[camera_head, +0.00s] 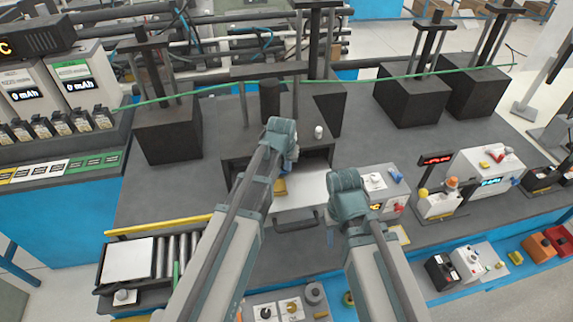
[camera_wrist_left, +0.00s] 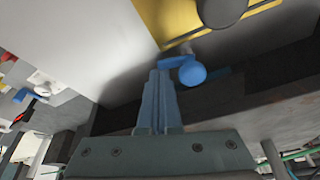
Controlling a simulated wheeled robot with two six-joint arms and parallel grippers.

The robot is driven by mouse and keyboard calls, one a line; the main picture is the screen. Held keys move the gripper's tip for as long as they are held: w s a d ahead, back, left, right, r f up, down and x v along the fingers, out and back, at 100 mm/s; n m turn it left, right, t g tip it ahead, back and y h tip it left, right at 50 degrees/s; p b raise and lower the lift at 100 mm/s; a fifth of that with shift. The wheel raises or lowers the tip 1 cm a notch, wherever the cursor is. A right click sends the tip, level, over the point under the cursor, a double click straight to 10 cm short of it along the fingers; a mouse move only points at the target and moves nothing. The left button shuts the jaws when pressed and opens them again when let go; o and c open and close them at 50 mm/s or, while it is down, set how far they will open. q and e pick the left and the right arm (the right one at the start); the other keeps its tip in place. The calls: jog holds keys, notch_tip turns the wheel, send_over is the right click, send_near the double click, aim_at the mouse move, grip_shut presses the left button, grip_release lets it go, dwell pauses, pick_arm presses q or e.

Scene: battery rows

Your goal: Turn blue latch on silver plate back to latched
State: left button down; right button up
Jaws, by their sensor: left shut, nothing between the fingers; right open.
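The silver plate (camera_head: 305,187) lies in a dark frame at the middle of the bench. It fills the upper left of the left wrist view (camera_wrist_left: 95,40). The blue latch (camera_wrist_left: 190,71) has a round end and a short arm, beside a yellow strip (camera_wrist_left: 170,18). My left gripper (camera_wrist_left: 158,76) is shut and empty, its fingertips right beside the latch arm; I cannot tell whether they touch. In the head view my left gripper (camera_head: 286,166) is over the plate's left end, its fingertips largely hidden. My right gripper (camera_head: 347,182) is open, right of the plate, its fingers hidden.
A dark press with posts (camera_head: 318,60) stands behind the plate. A roller conveyor (camera_head: 170,258) is at the left, and a small control box (camera_head: 382,181) is at the right. A green cable (camera_head: 225,90) runs across the back. A grey knob (camera_wrist_left: 222,10) is close to the latch.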

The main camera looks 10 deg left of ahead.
pick_arm(q)
jog(key=m, duration=0.2)
jog(key=s+m+h, duration=0.1)
jog(key=m, duration=0.1)
jog(key=shift+s+d, duration=0.1)
jog(key=shift+s, duration=0.1)
jog(key=shift+s+m+g+h, duration=0.2)
jog(key=shift+m+h, duration=0.05)
jog(key=shift+m, duration=0.5)
jog(key=shift+s+m+g+h, duration=0.2)
jog(key=shift+m+h, duration=0.05)
jog(key=shift+m, duration=0.5)
jog(key=shift+s, duration=0.1)
jog(key=shift+s+d, duration=0.45)
jog(key=shift+s, duration=0.15)
jog(key=shift+r, duration=0.15)
